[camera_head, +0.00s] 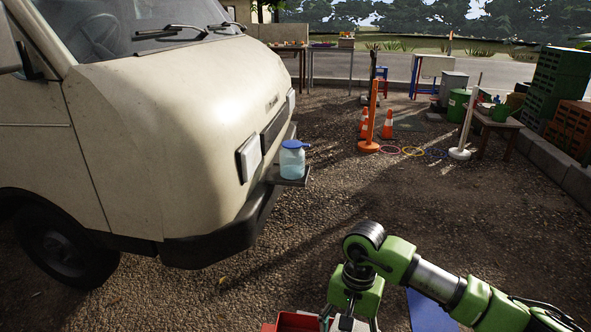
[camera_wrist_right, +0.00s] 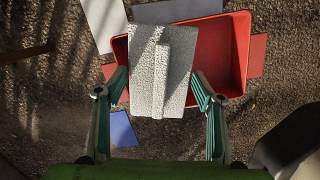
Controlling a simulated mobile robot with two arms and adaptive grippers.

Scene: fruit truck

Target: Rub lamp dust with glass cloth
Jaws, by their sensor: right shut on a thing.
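A grey-white textured cloth (camera_wrist_right: 146,72) with a raised ridge is between the fingers of my right gripper (camera_wrist_right: 161,86) in the right wrist view, above a red tray. The gripper is shut on it. In the head view the right gripper (camera_head: 350,322) is at the bottom edge, where its fingers are mostly cut off. The near square headlamp (camera_head: 249,158) is on the front of a cream van; another lamp (camera_head: 291,102) shows farther along. Dust on the lamps is too small to tell. My left gripper is not in view.
The van (camera_head: 165,110) fills the left. A clear jar with a blue lid (camera_head: 292,162) stands on a small ledge at its bumper (camera_head: 215,240). The red tray (camera_wrist_right: 240,45) is below the gripper. Open gravel lies between van and arm. Cones (camera_head: 387,125) stand farther back.

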